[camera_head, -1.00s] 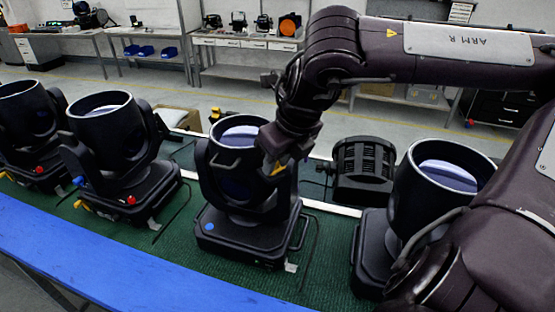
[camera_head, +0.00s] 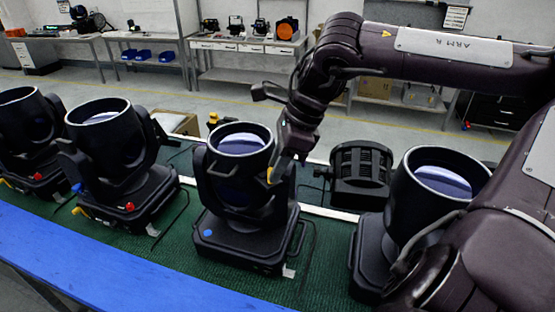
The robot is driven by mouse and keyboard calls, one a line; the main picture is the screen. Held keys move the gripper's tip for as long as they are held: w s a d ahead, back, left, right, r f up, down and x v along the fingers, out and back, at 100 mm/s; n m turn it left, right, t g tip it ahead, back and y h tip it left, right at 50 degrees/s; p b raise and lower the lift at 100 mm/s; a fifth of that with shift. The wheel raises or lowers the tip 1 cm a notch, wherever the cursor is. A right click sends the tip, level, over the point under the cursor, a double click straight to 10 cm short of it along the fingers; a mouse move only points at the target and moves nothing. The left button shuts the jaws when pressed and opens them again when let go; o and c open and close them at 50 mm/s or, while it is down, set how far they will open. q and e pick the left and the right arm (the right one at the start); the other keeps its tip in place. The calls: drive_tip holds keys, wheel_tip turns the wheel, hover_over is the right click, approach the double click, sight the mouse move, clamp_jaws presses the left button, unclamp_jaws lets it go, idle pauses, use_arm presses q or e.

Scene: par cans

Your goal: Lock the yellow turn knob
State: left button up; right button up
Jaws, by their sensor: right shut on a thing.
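The middle black moving-head light (camera_head: 248,222) stands upright on the green mat, its round lens facing up and a blue knob on its base front. A small patch of the yellow turn knob (camera_head: 270,174) shows at the right side of its yoke. My right gripper (camera_head: 277,170) reaches down from above to that spot and is shut on the knob. The fingers hide most of the knob, so its turn angle cannot be told. My left gripper is out of view.
Two similar lights (camera_head: 110,155) (camera_head: 32,140) stand to the left, with red and yellow knobs low on them. Another light (camera_head: 430,190) stands at right, partly behind my arm. A black finned lamp (camera_head: 361,172) lies behind. A blue edge (camera_head: 120,270) runs along the front.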

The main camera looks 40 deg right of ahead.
drive_tip(key=n+p, duration=0.1)
drive_tip(key=n+g, duration=0.1)
drive_tip(key=n, duration=0.1)
drive_tip(key=shift+w+d+r+n+y+p, duration=0.15)
drive_tip(key=shift+w+n+y+p, duration=0.05)
drive_tip(key=shift+n+y+p, duration=0.15)
drive_tip(key=shift+w+n+g+p, duration=0.2)
drive_tip(key=shift+n+g+p, duration=0.4)
drive_tip(key=shift+n, duration=1.05)
drive_tip(key=shift+y, duration=0.25)
drive_tip(key=o, duration=1)
drive_tip(key=shift+s, duration=0.15)
drive_tip(key=shift+r, duration=0.1)
